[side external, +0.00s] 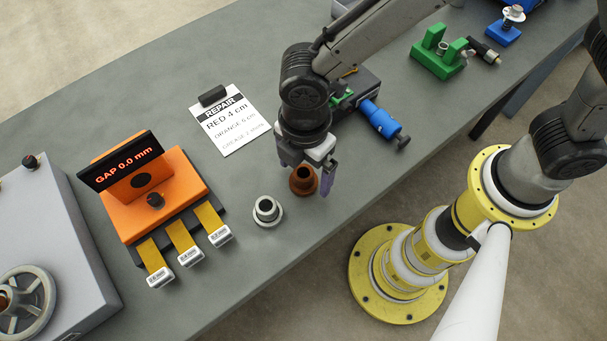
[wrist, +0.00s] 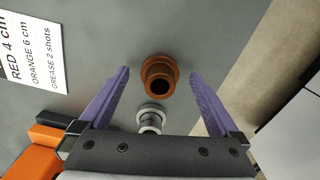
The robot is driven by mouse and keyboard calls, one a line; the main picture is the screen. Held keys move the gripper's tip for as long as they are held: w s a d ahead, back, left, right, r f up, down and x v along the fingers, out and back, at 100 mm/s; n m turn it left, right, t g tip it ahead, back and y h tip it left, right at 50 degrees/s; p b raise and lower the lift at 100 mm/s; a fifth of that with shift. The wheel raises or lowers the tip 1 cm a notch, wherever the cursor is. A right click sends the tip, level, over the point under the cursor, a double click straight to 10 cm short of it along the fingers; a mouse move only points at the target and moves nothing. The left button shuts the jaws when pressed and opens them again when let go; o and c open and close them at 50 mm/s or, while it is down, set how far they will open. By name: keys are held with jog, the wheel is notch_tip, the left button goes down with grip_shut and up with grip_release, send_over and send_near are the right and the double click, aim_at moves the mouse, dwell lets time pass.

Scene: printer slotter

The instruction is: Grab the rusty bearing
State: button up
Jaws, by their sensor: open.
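The rusty bearing (side external: 303,181) is a brown flanged ring standing on the grey table near its front edge. In the wrist view the rusty bearing (wrist: 159,77) lies ahead, between the lines of the two purple fingers. My gripper (side external: 312,178) is just above and around it in the side view. In the wrist view my gripper (wrist: 160,73) is open, with a finger on each side and clear space between each finger and the bearing. I cannot tell the exact height of the fingertips over the table.
A silver bearing (side external: 267,211) stands left of the rusty one and shows in the wrist view (wrist: 150,119). An orange gap gauge (side external: 185,190) with several tagged strips is further left. A repair sheet (side external: 226,120) lies behind. A blue cylinder tool (side external: 379,118) is to the right.

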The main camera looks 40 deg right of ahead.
jog(key=shift+f, duration=0.65)
grip_shut()
